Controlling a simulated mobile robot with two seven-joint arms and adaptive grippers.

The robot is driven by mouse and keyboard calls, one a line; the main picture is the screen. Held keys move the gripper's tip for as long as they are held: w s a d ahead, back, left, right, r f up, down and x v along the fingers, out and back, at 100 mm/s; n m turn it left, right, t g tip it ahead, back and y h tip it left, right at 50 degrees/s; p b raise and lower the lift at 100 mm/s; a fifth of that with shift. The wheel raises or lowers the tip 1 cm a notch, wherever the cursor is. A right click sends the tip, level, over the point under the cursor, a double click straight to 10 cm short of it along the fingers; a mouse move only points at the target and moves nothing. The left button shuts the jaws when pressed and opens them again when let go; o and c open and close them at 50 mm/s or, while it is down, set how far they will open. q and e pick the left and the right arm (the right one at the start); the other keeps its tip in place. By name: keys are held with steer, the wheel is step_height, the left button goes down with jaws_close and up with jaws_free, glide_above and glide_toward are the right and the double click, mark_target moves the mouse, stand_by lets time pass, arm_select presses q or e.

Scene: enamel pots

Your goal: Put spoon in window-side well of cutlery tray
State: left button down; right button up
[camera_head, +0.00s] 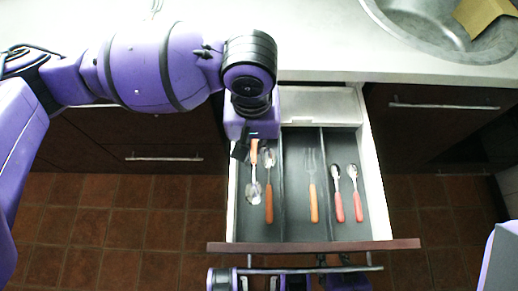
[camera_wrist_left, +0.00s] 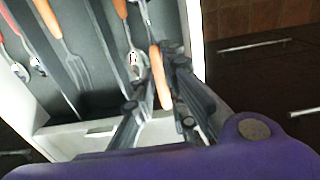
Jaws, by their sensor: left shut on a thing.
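The spoon (camera_head: 254,188) has an orange handle and a metal bowl. My left gripper (camera_head: 249,152) is shut on its handle, which shows between the fingers (camera_wrist_left: 162,100) in the left wrist view as an orange handle (camera_wrist_left: 159,75). The spoon is over or in the left well of the cutlery tray (camera_head: 292,222); I cannot tell whether it touches the bottom. Another orange-handled spoon (camera_head: 269,203) lies beside it, bowl toward the counter. My right gripper (camera_head: 333,262) is at the drawer's front handle, partly hidden; its jaws are unclear.
The tray is in an open drawer with a brown front (camera_head: 310,246). A fork (camera_head: 313,195) lies in the middle well, and two red-handled spoons (camera_head: 338,200) lie in the right well. The counter (camera_head: 310,40) holds a sink (camera_head: 430,30) at the right.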

mark_target(259, 158)
arm_select(q)
steer(key=shift+w+d+f, duration=0.15)
steer(key=shift+d+f, duration=0.2)
steer(key=shift+f, duration=0.1)
steer(key=f, duration=0.2)
steer(key=f+b, duration=0.1)
steer(key=shift+d+f, duration=0.25)
steer(key=shift+f, duration=0.1)
steer(key=c, duration=1.8)
jaws_free()
steer(key=shift+o, duration=0.2)
steer(key=shift+r, duration=0.1)
step_height(259, 158, up, 12)
steer(key=p, duration=0.2)
steer(key=shift+p, duration=0.35)
steer(key=shift+w, duration=0.1)
